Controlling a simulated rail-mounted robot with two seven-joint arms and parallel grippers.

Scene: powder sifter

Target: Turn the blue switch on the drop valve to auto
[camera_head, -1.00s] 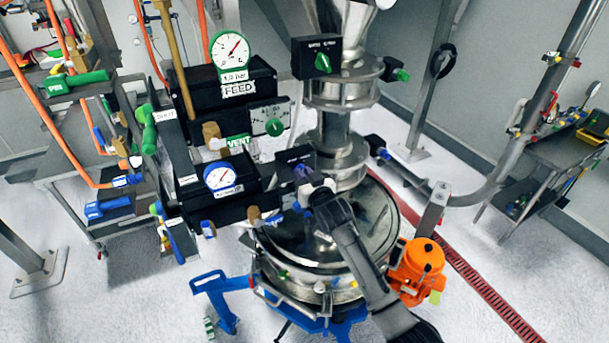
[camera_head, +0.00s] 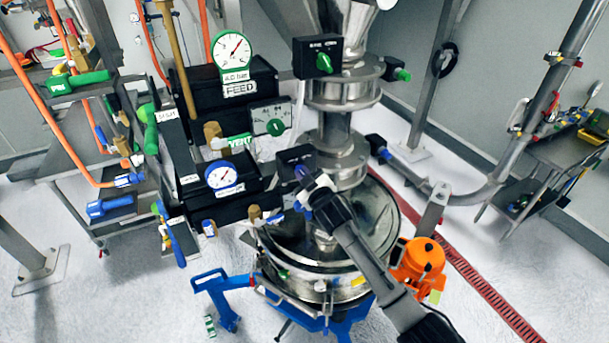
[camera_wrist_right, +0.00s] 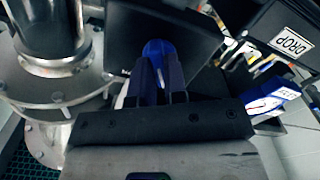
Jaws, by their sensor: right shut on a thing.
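The drop valve's black switch box (camera_head: 294,155) is mounted at the lower part of the steel column in the head view. My right gripper (camera_head: 303,184) is at the front of this box, its arm coming in from the lower right. In the right wrist view, the blue switch (camera_wrist_right: 158,47) shows as a rounded blue knob against the dark box face (camera_wrist_right: 190,30). My right gripper (camera_wrist_right: 160,75) is shut on it, with one finger on each side. The gripper hides most of the switch, so its setting cannot be read. My left gripper is not in view.
A similar black box with a green switch (camera_head: 323,61) sits higher on the column. Gauges and black valve blocks (camera_head: 240,83) crowd the left. The steel sifter bowl (camera_head: 375,225) lies below, with an orange motor (camera_head: 419,260) at its right.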

